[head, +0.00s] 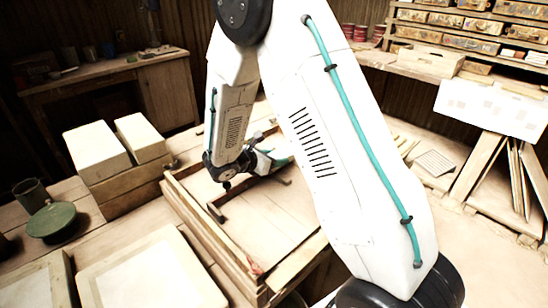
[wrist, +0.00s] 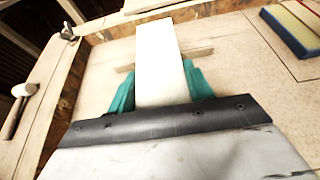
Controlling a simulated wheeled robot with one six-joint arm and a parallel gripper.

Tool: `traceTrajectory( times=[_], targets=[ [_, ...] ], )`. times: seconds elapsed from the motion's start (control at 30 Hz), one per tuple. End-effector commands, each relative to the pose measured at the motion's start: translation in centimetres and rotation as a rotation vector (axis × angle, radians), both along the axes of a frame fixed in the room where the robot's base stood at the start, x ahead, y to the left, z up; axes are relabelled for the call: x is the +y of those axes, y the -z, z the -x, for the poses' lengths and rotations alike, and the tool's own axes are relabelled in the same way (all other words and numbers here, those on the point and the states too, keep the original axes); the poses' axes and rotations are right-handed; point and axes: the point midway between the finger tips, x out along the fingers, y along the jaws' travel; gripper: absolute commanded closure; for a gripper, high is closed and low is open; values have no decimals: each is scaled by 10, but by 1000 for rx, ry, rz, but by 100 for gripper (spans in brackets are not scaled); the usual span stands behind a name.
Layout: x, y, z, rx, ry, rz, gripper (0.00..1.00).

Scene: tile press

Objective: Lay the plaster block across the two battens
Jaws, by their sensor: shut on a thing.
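The white plaster block (wrist: 161,55) is gripped between the teal fingers of my gripper (wrist: 160,88) and points away from my wrist. In the head view my gripper (head: 272,160) is low over the wooden framed tray (head: 265,222), partly hidden by my arm. A brown batten (wrist: 201,53) shows on both sides of the block in the wrist view and passes beneath it. I cannot tell whether they touch. In the head view a dark batten (head: 232,197) lies on the tray's floor. The second batten is not clearly seen.
Raised wooden sides edge the tray. Two pale blocks (head: 97,150) stand to its left, near a green round pot (head: 51,222). A mallet (wrist: 14,108) lies at the wrist view's left, and a blue-edged yellow pad (wrist: 293,27) at upper right. The tray's front floor is clear.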

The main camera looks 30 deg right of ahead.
Motion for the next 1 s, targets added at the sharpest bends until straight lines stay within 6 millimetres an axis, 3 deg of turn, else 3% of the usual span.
traceTrajectory(
  times=[0.37, 0.4, 0.47, 0.77, 0.9, 1.0],
  targets=[
    [2, 13, 1, 4, -2, -5, 85],
    [2, 14, 2, 6, -2, -7, 43],
    [2, 14, 2, 7, -1, -7, 27],
    [2, 13, 4, 9, 0, -7, 27],
    [2, 2, 4, 9, 0, -7, 27],
    [19, -6, 5, 7, -5, -6, 27]
  ],
)
